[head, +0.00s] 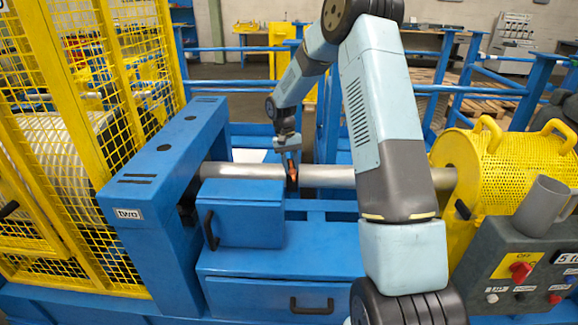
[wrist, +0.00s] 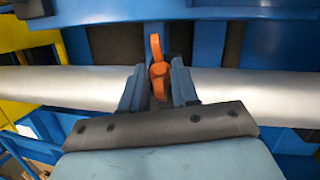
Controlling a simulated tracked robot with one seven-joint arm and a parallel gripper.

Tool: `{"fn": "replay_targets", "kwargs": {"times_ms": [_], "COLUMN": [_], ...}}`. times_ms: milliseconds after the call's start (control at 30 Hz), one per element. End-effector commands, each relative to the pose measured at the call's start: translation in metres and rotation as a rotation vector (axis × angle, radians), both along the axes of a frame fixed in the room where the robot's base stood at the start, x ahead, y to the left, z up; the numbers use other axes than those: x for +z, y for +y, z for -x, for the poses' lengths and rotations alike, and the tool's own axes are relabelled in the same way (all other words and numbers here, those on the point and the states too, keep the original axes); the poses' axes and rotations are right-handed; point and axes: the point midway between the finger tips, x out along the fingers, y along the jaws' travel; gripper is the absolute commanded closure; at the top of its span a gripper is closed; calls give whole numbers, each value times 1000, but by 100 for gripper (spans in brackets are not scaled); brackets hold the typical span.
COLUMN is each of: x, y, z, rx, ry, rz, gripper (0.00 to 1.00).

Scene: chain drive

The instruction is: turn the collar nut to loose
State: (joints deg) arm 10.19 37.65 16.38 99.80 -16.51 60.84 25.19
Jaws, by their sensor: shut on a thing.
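A silver shaft (head: 330,176) runs across the blue machine frame. An orange handle (wrist: 157,75), apparently the collar nut's, shows in front of the shaft in the wrist view; a small bit of it (head: 292,168) also shows in the head view. A dark band (head: 292,184) sits on the shaft just below it. My gripper (wrist: 158,88) has its two blue-grey fingers on either side of the orange handle and is shut on it. In the head view my gripper (head: 289,150) reaches down to the shaft from behind. The nut's body is mostly hidden, so its turn cannot be read.
A blue housing marked "two" (head: 150,175) stands left of the shaft, beside a yellow mesh guard (head: 60,130). A yellow perforated drum guard (head: 510,160) is at right. A grey mug (head: 543,205) stands on the control box (head: 500,260). Blue drawers (head: 275,292) lie in front.

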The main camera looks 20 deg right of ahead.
Motion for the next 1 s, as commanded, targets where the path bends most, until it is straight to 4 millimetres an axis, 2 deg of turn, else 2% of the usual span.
{"fn": "replay_targets", "kwargs": {"times_ms": [33, 633, 667, 700, 800, 1000], "x": [-4, -4, -4, -4, -3, -1], "y": [1, 2, 2, 2, 1, 1], "z": [4, 4, 4, 4, 3, 2], "rx": [0, 1, 1, 1, 1, 0], "ry": [12, 13, 13, 12, 9, 5], "rz": [-2, -2, -2, -2, -2, -1], "gripper": [100, 100, 69, 65, 58, 58]}}
